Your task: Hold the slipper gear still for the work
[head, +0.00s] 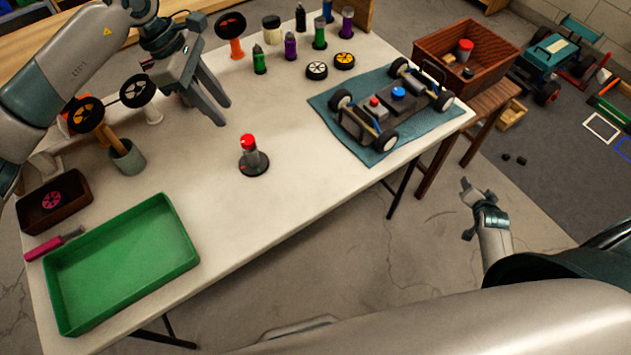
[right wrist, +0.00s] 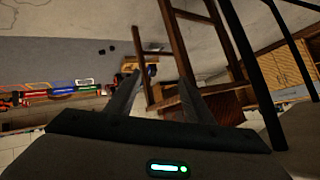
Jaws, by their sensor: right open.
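A small upright piece with a red top, a grey body and a round black base (head: 253,163) stands on the white table. I cannot tell for sure whether the slipper gear is part of it; a pink spoked disc (head: 52,200) also lies in a dark brown box at the left. My left gripper (head: 225,113) is open and empty above the table, behind and left of the red-topped piece, not touching it. My right gripper (head: 468,208) is open and empty beyond the table's right side, over the floor; its fingers also show in the right wrist view (right wrist: 160,88).
A green tray (head: 190,262) and a pink-handled tool (head: 55,244) are at the front left. An RC car chassis (head: 398,93) sits on a teal mat (head: 375,157) at the right. Several bottles stand along the back. A wooden crate (head: 440,42) stands beyond.

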